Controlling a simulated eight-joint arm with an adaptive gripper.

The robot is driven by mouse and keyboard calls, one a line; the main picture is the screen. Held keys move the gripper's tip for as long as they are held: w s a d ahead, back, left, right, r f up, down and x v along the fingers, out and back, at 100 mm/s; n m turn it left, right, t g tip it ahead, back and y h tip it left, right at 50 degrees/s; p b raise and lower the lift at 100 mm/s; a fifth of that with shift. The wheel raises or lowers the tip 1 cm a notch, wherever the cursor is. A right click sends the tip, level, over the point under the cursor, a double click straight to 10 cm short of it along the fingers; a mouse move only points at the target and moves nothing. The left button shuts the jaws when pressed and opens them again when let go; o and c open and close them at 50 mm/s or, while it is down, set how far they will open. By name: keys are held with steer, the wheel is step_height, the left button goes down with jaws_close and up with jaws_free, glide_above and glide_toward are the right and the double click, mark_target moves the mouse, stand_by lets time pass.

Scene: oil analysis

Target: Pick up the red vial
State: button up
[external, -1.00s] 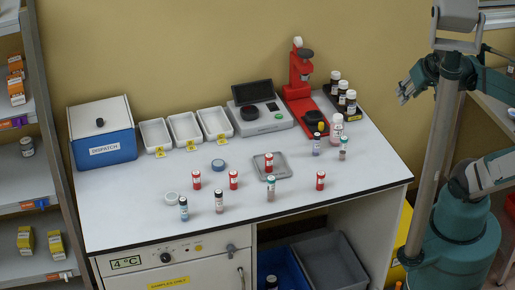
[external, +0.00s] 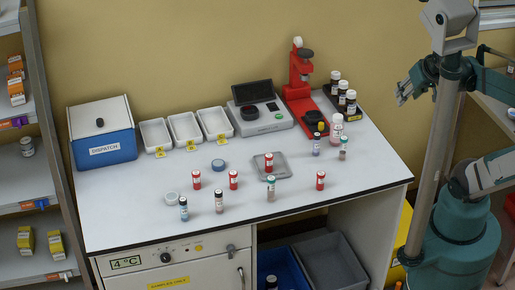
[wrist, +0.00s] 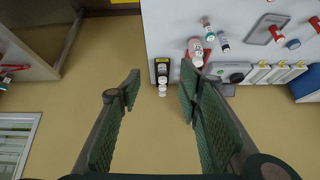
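Several red vials with white labels stand upright on the white bench. One red vial (external: 269,162) stands on a grey tray (external: 285,172). Another red vial (external: 320,180) stands to the right of the tray, and two more, a left one (external: 196,181) and a right one (external: 233,180), stand to its left. My gripper (external: 401,96) is in the air beyond the bench's right side, away from all vials. In the wrist view my gripper (wrist: 160,78) is open and empty. Red vials (wrist: 277,36) show there at the upper right.
Blue-, dark- and green-capped vials (external: 184,210) stand among the red ones. A red stand (external: 301,70), a meter (external: 263,117), white trays (external: 185,128) and a blue dispatch box (external: 104,140) line the back. A pink-labelled bottle (external: 336,128) stands at the right. The front right of the bench is clear.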

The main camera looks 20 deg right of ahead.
steer(key=w+a+f+m+g, duration=0.2)
steer(key=w+a+f+m, duration=0.25)
steer(key=a, duration=0.35)
steer(key=m+g+b, duration=0.2)
steer(key=m+g, duration=0.3)
steer(key=m, duration=0.6)
glide_above(321, 180)
steer(key=w+d, duration=0.1)
steer(key=w, duration=0.1)
steer(key=f, duration=1.8)
steer(key=shift+s, duration=0.25)
steer(key=shift+s+a+f+m, duration=0.1)
steer(key=shift+a+f+m, duration=0.05)
steer(key=shift+a+m, duration=0.1)
steer(key=shift+f, duration=0.1)
steer(key=shift+f, duration=1.2)
steer(key=shift+f, duration=0.15)
steer(key=shift+f+b, duration=0.5)
steer(key=shift+f, duration=1.95)
steer(key=shift+c, duration=0.6)
